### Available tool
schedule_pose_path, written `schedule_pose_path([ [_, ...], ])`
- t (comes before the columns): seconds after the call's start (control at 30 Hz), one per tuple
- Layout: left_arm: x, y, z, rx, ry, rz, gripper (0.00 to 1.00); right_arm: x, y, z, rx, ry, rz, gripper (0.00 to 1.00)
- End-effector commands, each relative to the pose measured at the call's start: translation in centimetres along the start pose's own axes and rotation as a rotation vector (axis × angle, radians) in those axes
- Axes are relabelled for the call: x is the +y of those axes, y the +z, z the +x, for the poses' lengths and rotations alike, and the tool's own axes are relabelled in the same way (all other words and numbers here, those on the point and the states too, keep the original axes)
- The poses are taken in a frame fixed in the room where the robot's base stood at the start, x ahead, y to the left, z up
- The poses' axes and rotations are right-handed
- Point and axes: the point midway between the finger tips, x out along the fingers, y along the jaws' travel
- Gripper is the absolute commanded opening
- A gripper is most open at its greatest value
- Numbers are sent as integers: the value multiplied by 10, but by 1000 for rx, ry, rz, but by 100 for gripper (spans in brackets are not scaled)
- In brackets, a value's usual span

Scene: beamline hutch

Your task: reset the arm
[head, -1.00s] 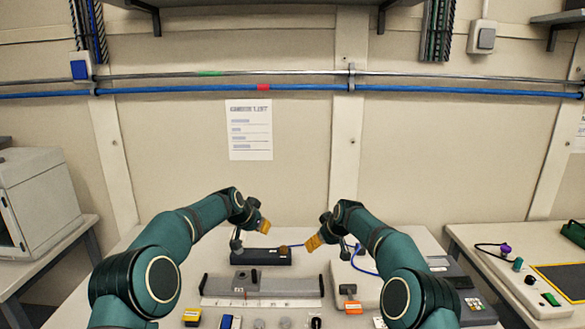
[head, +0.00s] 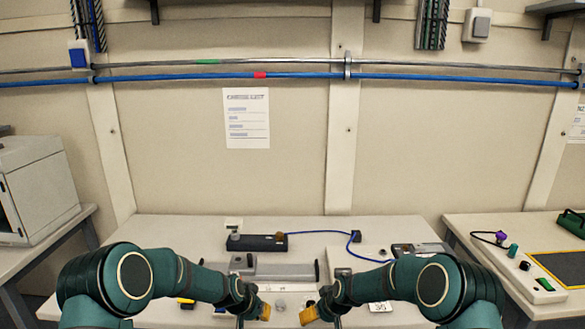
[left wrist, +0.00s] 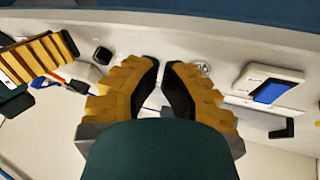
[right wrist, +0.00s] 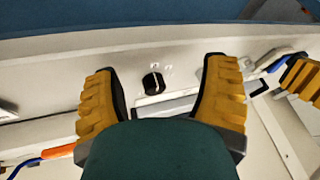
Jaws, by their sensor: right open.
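My left gripper (head: 265,311) and right gripper (head: 307,316) hang low over the front of the worktable (head: 185,228) in the head view, a short gap apart. In the left wrist view the left gripper's yellow fingers (left wrist: 165,66) lean close together at the tips, with a narrow dark gap and nothing seen between them. Whether they are fully shut is unclear. In the right wrist view the right gripper's fingers (right wrist: 160,66) stand wide apart and empty. A black knob (right wrist: 153,83) shows beyond and between them on a pale surface.
A dark block (head: 257,243) with a blue cable (head: 325,232) lies at the back of the table. A grey rail fixture (head: 262,268) lies before it. A side table (head: 495,240) stands right and a white cabinet (head: 35,185) left. A blue-screened device (left wrist: 272,90) shows in the left wrist view.

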Motion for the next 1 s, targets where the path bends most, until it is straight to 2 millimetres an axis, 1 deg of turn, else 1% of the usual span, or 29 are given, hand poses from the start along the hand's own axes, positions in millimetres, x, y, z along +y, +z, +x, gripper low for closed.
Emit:
schedule_pose_path([
  [0.03, 1, 31, 10, -26, 4, -30, 0, -2, 30, 10, -21, -7, 31, 73],
  [0.07, 2, 47, 14, -39, 6, -48, 0, -3, 45, 13, -29, -10, 50, 73],
  [0.1, 4, 68, 18, -55, 7, -73, 0, -6, 65, 16, -40, -14, 76, 73],
  [0.13, 6, 85, 20, -69, 9, -92, 0, -9, 81, 18, -49, -17, 96, 73],
  [0.17, 8, 101, 22, -81, 10, -112, 0, -11, 97, 20, -59, -19, 116, 73],
  [0.2, 11, 124, 24, -99, 11, -137, 0, -14, 119, 21, -71, -21, 145, 73],
  [0.27, 15, 158, 25, -124, 12, -176, 0, -19, 153, 22, -91, -23, 187, 73],
  [0.3, 18, 181, 24, -142, 12, -204, 0, -23, 176, 21, -104, -24, 216, 73],
  [0.37, 24, 214, 22, -168, 12, -243, 0, -30, 210, 17, -124, -24, 261, 73],
  [0.4, 28, 236, 19, -185, 12, -269, 0, -34, 231, 14, -137, -23, 289, 73],
  [0.5, 38, 284, 8, -224, 11, -329, 0, -45, 280, 2, -166, -18, 355, 73],
  [0.6, 48, 320, -3, -255, 9, -376, 0, -54, 318, -11, -189, -11, 408, 73],
  [0.7, 54, 343, -13, -274, 7, -408, 0, -61, 342, -22, -204, -6, 442, 73],
  [0.8, 57, 354, -18, -283, 6, -424, 0, -64, 354, -28, -212, -2, 461, 73],
  [1.0, 58, 357, -20, -286, 5, -429, 0, -65, 357, -30, -214, -1, 466, 73],
])
